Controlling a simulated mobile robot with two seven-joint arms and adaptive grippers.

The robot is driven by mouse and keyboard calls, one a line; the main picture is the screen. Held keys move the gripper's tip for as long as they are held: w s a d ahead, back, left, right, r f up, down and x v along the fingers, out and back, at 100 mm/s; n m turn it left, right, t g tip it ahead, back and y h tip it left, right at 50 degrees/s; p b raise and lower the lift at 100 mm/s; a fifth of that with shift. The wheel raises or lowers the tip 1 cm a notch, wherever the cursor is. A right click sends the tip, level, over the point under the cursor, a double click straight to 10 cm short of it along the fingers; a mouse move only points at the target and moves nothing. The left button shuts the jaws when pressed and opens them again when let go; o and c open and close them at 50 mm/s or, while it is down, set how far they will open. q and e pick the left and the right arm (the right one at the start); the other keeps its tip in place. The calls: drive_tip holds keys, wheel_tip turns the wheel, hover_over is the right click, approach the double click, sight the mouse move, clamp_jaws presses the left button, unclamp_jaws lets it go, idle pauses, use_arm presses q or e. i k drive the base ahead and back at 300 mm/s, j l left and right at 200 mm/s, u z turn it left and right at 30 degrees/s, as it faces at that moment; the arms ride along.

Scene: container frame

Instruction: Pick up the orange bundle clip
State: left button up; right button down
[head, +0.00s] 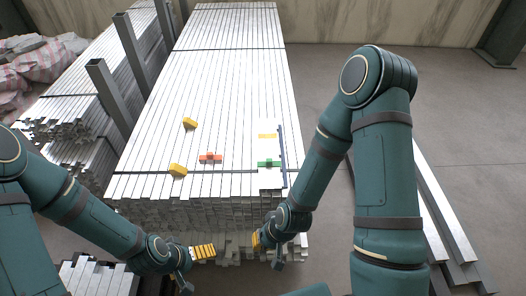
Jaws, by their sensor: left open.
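The orange bundle clip (210,158) is a small orange-red piece with a raised middle. It lies on top of the stack of grey metal bars (215,90), near the stack's front edge. My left gripper (207,252) is open, low in front of the stack and below the clip in the picture, well apart from it. My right gripper (257,240) is also in front of the stack, to the right of the left one; its finger gap is too small to make out. Nothing hides the clip.
Two yellow blocks (178,169) lie left of the clip, one further back. To the right are a green clip (270,163), a white plate (268,147) and a blue strip (283,150). Grey upright posts (108,97) stand along the stack's left side. The far stack top is clear.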

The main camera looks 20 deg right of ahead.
sight(209, 156)
drive_tip(key=i+l+z, duration=0.1)
drive_tip(key=z, duration=0.35)
drive_tip(key=i+z, duration=0.3)
drive_tip(key=z, duration=0.2)
